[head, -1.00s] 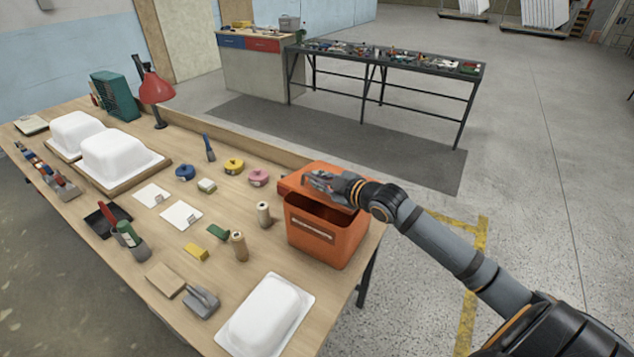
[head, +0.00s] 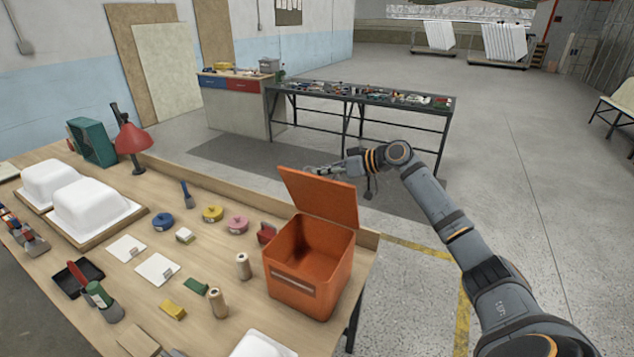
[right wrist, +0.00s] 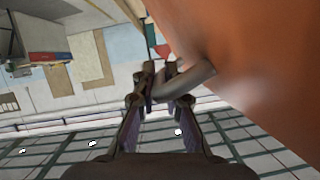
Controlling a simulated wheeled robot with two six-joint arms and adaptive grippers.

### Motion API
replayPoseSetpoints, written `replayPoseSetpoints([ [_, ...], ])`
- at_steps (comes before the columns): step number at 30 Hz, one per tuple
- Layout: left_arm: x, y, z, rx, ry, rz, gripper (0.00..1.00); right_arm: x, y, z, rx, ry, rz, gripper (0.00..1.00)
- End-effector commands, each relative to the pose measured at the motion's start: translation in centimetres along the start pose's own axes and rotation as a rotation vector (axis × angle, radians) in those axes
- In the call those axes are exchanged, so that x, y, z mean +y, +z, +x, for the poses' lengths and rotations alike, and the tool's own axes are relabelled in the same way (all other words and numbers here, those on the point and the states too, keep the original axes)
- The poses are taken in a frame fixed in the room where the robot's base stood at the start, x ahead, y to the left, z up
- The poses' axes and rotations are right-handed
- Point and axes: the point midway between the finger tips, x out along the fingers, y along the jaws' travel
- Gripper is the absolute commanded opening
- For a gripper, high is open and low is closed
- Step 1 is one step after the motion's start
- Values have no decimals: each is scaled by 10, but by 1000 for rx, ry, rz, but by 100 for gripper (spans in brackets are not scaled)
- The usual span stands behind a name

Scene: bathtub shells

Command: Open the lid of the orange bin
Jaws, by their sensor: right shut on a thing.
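The orange bin (head: 308,278) stands at the right end of the workbench, its inside visible from above. Its orange lid (head: 322,200) is raised nearly upright along the far side of the bin. My right gripper (head: 335,169) is behind the lid near its top edge, partly hidden by it. In the right wrist view my right gripper (right wrist: 158,84) is shut on a grey loop handle (right wrist: 188,82) beside the orange lid surface (right wrist: 245,70). My left gripper is not in view.
A dark metal table (head: 360,97) stands farther back. The floor right of the bin is open.

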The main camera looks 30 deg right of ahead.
Motion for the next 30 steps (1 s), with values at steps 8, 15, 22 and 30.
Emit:
replayPoseSetpoints([
  [8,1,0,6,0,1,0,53,24,-6,-2,0,-40,100,0],
  [15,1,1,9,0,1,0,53,36,-8,-3,-3,-38,97,0],
  [22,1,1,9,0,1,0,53,38,-8,-4,-5,-37,96,0],
  [30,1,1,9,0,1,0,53,38,-7,-4,-6,-37,96,0],
])
